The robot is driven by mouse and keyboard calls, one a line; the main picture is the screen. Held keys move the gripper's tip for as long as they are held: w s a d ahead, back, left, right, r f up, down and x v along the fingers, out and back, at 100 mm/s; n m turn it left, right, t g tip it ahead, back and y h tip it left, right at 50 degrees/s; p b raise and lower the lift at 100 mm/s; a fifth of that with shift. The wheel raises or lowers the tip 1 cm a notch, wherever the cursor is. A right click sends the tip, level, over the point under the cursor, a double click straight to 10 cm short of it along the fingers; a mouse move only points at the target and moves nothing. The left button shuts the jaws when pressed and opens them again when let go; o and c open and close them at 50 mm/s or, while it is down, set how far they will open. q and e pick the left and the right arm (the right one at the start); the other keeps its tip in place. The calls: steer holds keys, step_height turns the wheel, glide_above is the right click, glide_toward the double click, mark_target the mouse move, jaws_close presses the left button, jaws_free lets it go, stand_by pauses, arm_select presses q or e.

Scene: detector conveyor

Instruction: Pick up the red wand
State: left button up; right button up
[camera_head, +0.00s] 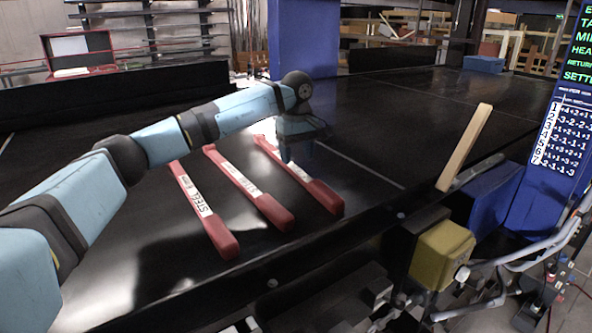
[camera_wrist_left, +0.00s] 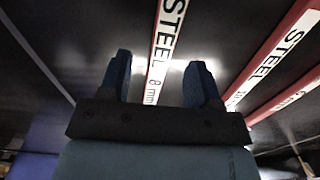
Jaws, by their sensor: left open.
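Three red wands with white labels lie side by side on the black conveyor: a left one (camera_head: 205,212), a middle one (camera_head: 250,190) and a right one (camera_head: 318,190). My left gripper (camera_head: 297,152) is open and empty, pointing down over the right wand and hiding part of it. In the left wrist view, the wand marked "STEEL 8 mm" (camera_wrist_left: 168,35) runs between the open fingers (camera_wrist_left: 158,82); I see no contact. The other wands (camera_wrist_left: 270,62) lie to the right there. My right gripper is not in view.
A blue frame with a screen (camera_head: 567,130) stands at the right. A tan bar (camera_head: 464,148) leans upward at the conveyor's right edge, near a yellow block (camera_head: 441,255). A red open case (camera_head: 80,52) sits behind at the left. The conveyor's far side is clear.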

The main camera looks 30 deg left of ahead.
mark_target(296, 169)
arm_select(q)
step_height(296, 169, down, 4)
steer(key=shift+s+a+p, duration=0.15)
steer(key=shift+p, duration=0.2)
jaws_close()
steer(key=shift+r, duration=0.1)
